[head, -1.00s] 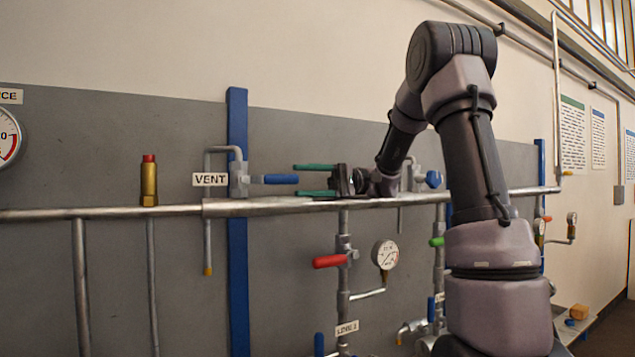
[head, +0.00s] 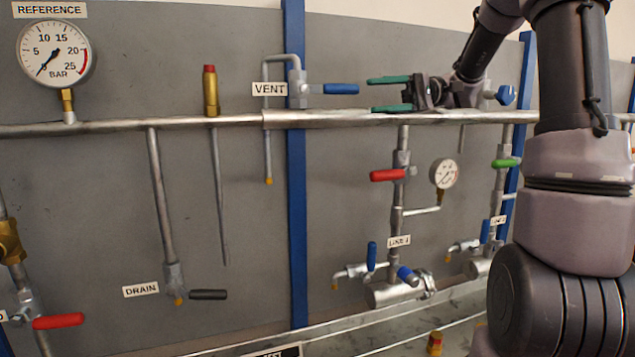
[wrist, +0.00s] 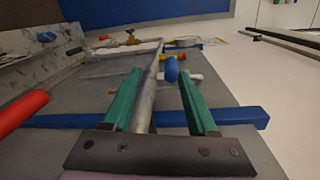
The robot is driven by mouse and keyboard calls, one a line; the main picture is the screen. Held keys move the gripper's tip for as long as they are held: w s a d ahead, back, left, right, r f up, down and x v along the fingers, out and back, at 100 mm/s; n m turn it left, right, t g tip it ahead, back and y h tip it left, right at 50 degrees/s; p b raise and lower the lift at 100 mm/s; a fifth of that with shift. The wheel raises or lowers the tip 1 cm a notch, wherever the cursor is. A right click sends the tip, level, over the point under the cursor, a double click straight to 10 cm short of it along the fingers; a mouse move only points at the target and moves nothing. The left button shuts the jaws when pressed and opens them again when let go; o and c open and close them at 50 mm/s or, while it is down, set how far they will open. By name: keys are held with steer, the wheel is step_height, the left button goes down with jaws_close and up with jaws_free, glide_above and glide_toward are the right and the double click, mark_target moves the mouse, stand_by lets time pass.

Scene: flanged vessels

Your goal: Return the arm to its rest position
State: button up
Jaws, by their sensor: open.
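My gripper (head: 370,94) has two green fingers, spread apart and empty. In the head view it points left, just right of the blue handle (head: 341,89) of the VENT valve (head: 298,89), with a small gap in the picture. It appears close to the long horizontal pipe (head: 345,119). In the wrist view my gripper (wrist: 159,74) is open, with a blue handle end (wrist: 172,68) showing between and beyond the fingertips. A pipe (wrist: 146,105) also runs through the space between the fingers in that view; its depth is hard to judge.
A red handle (head: 387,175) and a gauge (head: 443,173) sit below my gripper. A brass fitting with a red top (head: 210,90) and the REFERENCE gauge (head: 54,54) stand to the left. A blue post (head: 294,220) runs up the grey panel behind the pipe.

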steer(key=s+a+f+m+t+h, duration=0.1)
steer(key=s+f+h, duration=0.25)
steer(key=s, duration=0.25)
steer(key=s+f+t+h, duration=0.1)
steer(key=s+f+h, duration=0.2)
steer(key=s+h, duration=0.25)
steer(key=s+d+f+m+t+h, duration=0.2)
steer(key=s+d+m+t+h, duration=0.1)
steer(key=d+t, duration=0.4)
steer(key=shift+s+d+m+t+h, duration=0.3)
steer(key=shift+s+m+t+h, duration=0.15)
steer(key=shift+t+h, duration=0.8)
